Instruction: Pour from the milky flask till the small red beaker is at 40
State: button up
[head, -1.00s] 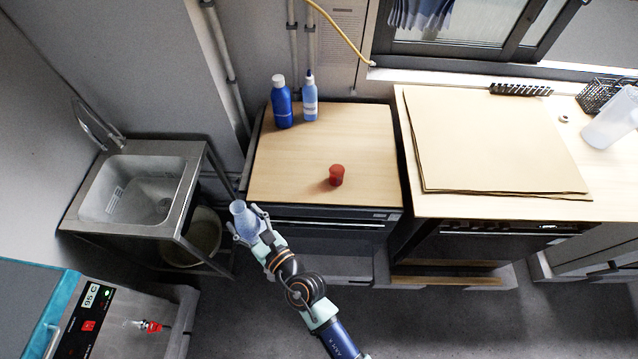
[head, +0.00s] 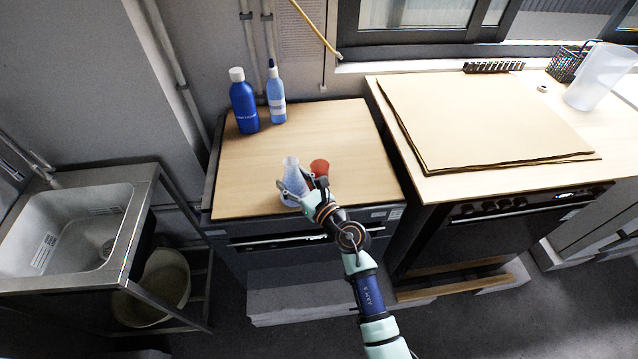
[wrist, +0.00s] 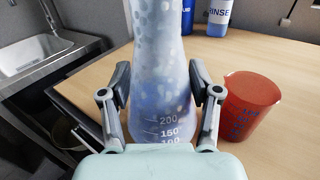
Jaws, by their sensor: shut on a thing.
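The milky flask (wrist: 160,75) is a translucent bluish-white conical flask with white marks reading 200 and 150. It stands upright between the fingers of my gripper (wrist: 160,105), which is shut on it. In the head view the flask (head: 291,168) is over the front part of the wooden worktop, with my gripper (head: 297,190) around it. The small red beaker (wrist: 250,105) stands upright on the worktop just right of the flask, apart from it, with dark marks too small to read. In the head view the red beaker (head: 320,168) is partly hidden by my gripper.
A dark blue bottle (head: 243,105) and a light blue rinse bottle (head: 276,95) stand at the back of the worktop (head: 345,125). Brown boards (head: 480,120) lie on the counter at right. A steel sink (head: 75,235) is at left. The worktop's middle is clear.

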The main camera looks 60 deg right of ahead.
jog(key=shift+d, duration=0.15)
jog(key=w+a+r+n+y, duration=0.1)
jog(key=w+a+n+y, duration=0.15)
jog(key=a, duration=0.95)
jog(key=w+a+r+n+t+y, duration=0.1)
jog(key=w+a+n+y, duration=0.2)
jog(key=a, duration=0.9)
jog(key=w+a+r+n+y, duration=0.15)
jog(key=a+y, duration=0.35)
jog(key=a, duration=0.7)
jog(key=s+d+f+m+h, duration=0.1)
jog(key=s+d+m+h, duration=0.1)
jog(key=d, duration=1)
jog(key=s+d+f+m+h, duration=0.1)
jog(key=d+h, duration=0.4)
jog(key=d, duration=0.7)
jog(key=s+d+f+m+g+h, duration=0.1)
jog(key=s+d+m+h, duration=0.2)
jog(key=d, duration=0.9)
jog(key=shift+s+f+m+h, duration=0.2)
jog(key=shift+s+m+h, duration=0.05)
jog(key=shift+s+m, duration=0.3)
